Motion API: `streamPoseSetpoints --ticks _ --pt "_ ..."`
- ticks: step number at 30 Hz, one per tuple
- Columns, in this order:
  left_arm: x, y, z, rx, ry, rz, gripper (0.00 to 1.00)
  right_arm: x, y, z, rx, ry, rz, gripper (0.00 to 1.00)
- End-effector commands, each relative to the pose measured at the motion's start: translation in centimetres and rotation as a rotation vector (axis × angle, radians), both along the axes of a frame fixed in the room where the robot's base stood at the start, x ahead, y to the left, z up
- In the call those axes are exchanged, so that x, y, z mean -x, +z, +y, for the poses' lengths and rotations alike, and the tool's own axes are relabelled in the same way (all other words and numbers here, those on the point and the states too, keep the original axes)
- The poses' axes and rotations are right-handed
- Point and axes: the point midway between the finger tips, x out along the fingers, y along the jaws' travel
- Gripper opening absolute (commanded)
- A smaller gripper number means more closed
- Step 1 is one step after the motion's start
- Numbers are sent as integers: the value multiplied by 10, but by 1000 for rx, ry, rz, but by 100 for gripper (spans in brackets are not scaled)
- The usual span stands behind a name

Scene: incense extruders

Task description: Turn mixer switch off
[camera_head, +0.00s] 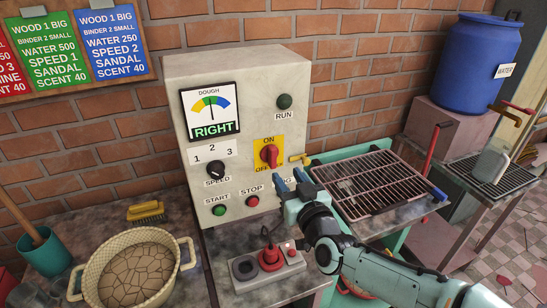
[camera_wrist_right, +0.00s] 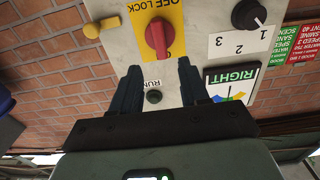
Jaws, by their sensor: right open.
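The mixer switch is a red rotary knob (camera_head: 269,155) on a yellow ON/OFF plate (camera_head: 262,143) on the pale control box (camera_head: 240,75). Its handle stands about upright, with ON above it. My right gripper (camera_head: 290,181) is open, in front of the box and low to the right of the knob in the head view. The upside-down right wrist view shows the red knob (camera_wrist_right: 159,38) ahead of and between the two dark fingers (camera_wrist_right: 158,68). Nothing is between the fingers, and they look apart from the knob. My left gripper is out of view.
The box also carries a speed dial (camera_head: 216,168), a green start button (camera_head: 219,210), a red stop button (camera_head: 252,201) and a gauge reading RIGHT (camera_head: 210,112). A grey control block (camera_head: 268,268) stands below. A rack (camera_head: 375,183) lies to the right, a basket (camera_head: 137,271) at left.

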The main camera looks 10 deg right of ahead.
Motion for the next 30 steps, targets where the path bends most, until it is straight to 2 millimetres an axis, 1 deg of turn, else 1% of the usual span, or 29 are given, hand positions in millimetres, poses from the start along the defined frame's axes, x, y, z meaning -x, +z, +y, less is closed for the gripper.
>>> streamPoseSetpoints --ticks 1,6,9,12,18,25,26,27,30 --pt "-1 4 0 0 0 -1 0 -13 0 4 1 1 2 45" --pt "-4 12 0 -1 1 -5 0 -48 1 10 0 1 2 45" --pt "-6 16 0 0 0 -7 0 -64 0 13 1 1 2 45" --pt "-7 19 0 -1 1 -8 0 -76 1 15 -1 0 1 45" --pt "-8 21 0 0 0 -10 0 -86 0 17 0 1 2 45" --pt "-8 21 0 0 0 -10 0 -87 -1 17 0 1 2 45" --pt "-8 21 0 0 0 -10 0 -87 -1 17 0 1 2 41" --pt "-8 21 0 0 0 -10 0 -86 -1 17 0 1 2 28" --pt "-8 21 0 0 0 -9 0 -86 -1 17 -1 1 2 0"
